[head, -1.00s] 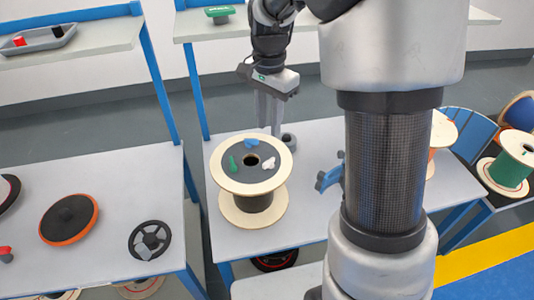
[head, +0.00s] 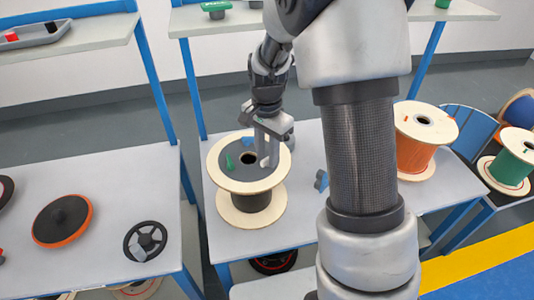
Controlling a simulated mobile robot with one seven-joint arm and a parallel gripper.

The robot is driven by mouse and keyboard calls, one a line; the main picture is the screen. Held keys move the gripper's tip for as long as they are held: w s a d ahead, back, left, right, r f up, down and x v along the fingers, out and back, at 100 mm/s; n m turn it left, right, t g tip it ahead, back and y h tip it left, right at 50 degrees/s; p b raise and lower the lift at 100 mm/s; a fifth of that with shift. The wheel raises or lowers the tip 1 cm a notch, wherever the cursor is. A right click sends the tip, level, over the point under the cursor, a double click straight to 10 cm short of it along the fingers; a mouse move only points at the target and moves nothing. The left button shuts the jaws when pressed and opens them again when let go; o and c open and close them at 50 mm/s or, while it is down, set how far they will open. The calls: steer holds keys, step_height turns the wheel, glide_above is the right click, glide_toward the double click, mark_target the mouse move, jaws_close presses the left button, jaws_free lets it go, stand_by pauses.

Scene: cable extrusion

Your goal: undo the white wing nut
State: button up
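A wooden spool (head: 214,163) with a dark wound middle stands upright on the grey table. A dark disc (head: 236,174) on its top carries a green wing nut (head: 230,161) at the left and a blue wing nut (head: 247,141) at the back, partly hidden by my gripper. My gripper (head: 268,163) points down over the right part of this disc, where the white wing nut sits. Its pale fingers cover that nut, and I cannot make it out from them. I cannot tell whether the fingers touch it or how far apart they are.
A blue part (head: 321,181) lies on the table right of the spool, beside my arm. An orange spool (head: 416,150) stands further right. A black handwheel (head: 145,240) and an orange-rimmed disc (head: 62,221) lie on the left table. Shelves rise behind.

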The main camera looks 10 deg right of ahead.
jaws_close()
